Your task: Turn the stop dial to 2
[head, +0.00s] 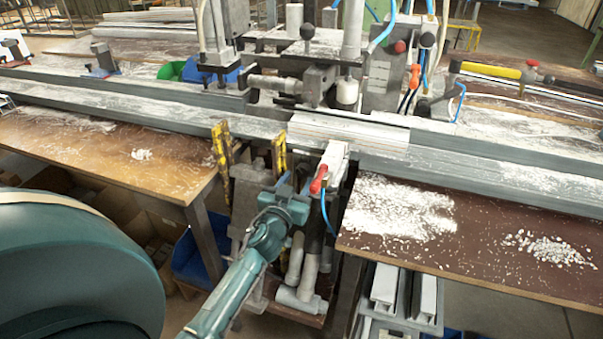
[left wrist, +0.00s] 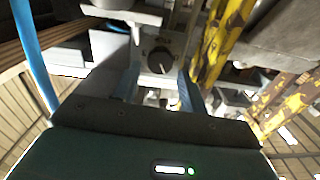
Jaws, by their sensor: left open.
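The stop dial (left wrist: 160,60) shows in the left wrist view as a dark round knob with a thin pale pointer line, on a grey plate. The line points toward the lower right of that picture. I cannot read any numbers around it. My left gripper (left wrist: 158,92) is open, its two bluish fingers apart to either side below the dial in the picture, with nothing between them. In the head view my left gripper (head: 290,188) is at the front of the clamp bench, and I cannot make out the dial there. My right gripper is not in view.
Yellow worn brackets (head: 221,150) stand just left of my left gripper. A red-tipped valve (head: 319,179) with a blue hose is close on its right. Long grey rails (head: 480,180) run across behind. Brown tabletops with white chips (head: 400,212) lie on both sides.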

